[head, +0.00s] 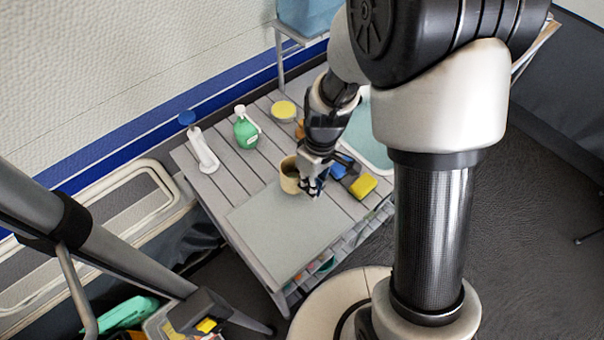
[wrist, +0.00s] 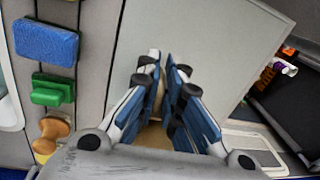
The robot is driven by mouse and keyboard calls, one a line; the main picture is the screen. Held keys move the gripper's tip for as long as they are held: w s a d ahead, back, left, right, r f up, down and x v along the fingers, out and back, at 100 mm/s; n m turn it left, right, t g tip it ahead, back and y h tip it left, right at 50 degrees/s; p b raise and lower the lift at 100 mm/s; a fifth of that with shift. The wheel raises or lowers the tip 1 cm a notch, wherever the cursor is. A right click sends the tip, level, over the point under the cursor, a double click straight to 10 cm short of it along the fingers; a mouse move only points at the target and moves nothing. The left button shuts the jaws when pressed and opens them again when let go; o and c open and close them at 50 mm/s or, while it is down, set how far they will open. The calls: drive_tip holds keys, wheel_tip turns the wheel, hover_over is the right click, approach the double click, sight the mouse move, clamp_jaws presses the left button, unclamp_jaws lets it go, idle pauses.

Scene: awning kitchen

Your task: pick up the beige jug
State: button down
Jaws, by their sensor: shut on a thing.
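The beige jug (head: 289,176) is on the slatted table, at the back edge of the grey board, upright with its dark opening facing up. My gripper (head: 313,184) is at the jug's right side, shut on it. In the wrist view the fingers (wrist: 166,88) are close together, and a beige patch of the jug (wrist: 153,136) shows between and below them. Most of the jug is hidden there by the fingers and the gripper body. I cannot tell whether the jug touches the table.
A grey board (head: 280,230) lies in front. A green bottle (head: 246,133), a white dispenser with a blue top (head: 202,150) and a yellow-lidded tin (head: 284,111) stand behind. The board's front area is clear.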

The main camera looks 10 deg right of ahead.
drive_tip(key=shift+s+d, duration=0.55)
drive_tip(key=shift+s, duration=0.3)
drive_tip(key=shift+s+d, duration=0.55)
drive_tip(key=shift+s, duration=0.25)
drive_tip(key=shift+r, duration=0.1)
wheel_tip(320, 180, up, 16)
drive_tip(key=a+r+p, duration=0.1)
drive_tip(key=a+p, duration=0.1)
drive_tip(key=p, duration=0.6)
drive_tip(key=shift+m+h, duration=0.3)
drive_tip(key=shift+m, duration=0.1)
drive_tip(key=f+b, duration=0.2)
drive_tip(key=f, duration=0.4)
drive_tip(key=f+b, duration=0.2)
drive_tip(key=f, duration=0.5)
drive_tip(key=f+b, duration=0.2)
drive_tip(key=f, duration=0.5)
drive_tip(key=shift+w+d, duration=0.15)
drive_tip(key=shift+w, duration=0.1)
drive_tip(key=shift+f+b, duration=0.1)
drive_tip(key=shift+b, duration=0.2)
drive_tip(key=c, duration=2.2)
unclamp_jaws()
drive_tip(key=shift+f, duration=0.1)
drive_tip(key=o, duration=0.4)
